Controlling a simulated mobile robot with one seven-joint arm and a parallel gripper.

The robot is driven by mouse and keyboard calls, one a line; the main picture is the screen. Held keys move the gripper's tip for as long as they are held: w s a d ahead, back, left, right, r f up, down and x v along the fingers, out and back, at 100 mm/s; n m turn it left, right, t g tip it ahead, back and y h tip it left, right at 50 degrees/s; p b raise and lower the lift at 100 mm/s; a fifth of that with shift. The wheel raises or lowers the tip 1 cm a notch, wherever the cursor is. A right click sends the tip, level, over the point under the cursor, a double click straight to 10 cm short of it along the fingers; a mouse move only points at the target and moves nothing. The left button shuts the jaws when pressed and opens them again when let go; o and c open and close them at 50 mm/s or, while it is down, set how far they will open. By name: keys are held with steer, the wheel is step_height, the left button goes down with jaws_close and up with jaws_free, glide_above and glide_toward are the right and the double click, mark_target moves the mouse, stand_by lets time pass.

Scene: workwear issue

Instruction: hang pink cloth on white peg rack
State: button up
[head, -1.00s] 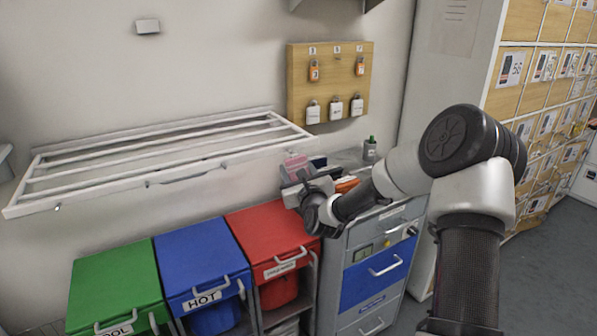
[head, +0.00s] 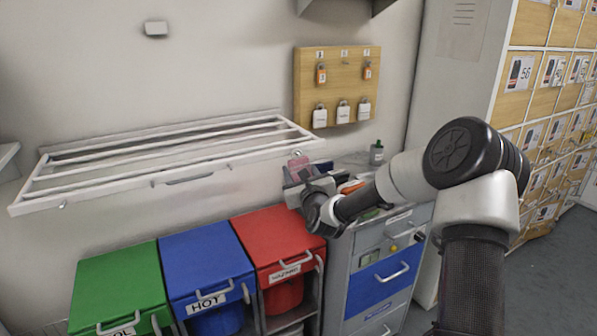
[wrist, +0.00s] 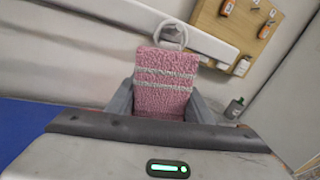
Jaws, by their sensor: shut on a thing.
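The pink cloth (head: 297,163) is a small towel with white stripes, and it stands upright in the wrist view (wrist: 165,85). My gripper (head: 303,180) is shut on its lower part, with a grey finger on each side in the wrist view (wrist: 160,108). A white loop (wrist: 172,28) shows at the cloth's top edge. The white peg rack (head: 165,179) is a slatted wall frame with small hooks under its front rail. The cloth is just below the rack's right front end. I cannot tell whether the loop touches a hook.
Green (head: 118,284), blue (head: 205,262) and red (head: 275,242) lidded bins stand below the rack. A grey cabinet (head: 345,262) with a cluttered top is under my gripper. A wooden lock board (head: 338,65) hangs to the rack's right, with lockers (head: 530,75) further right.

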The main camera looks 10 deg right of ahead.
steer(key=o, duration=1)
steer(key=shift+s, duration=0.1)
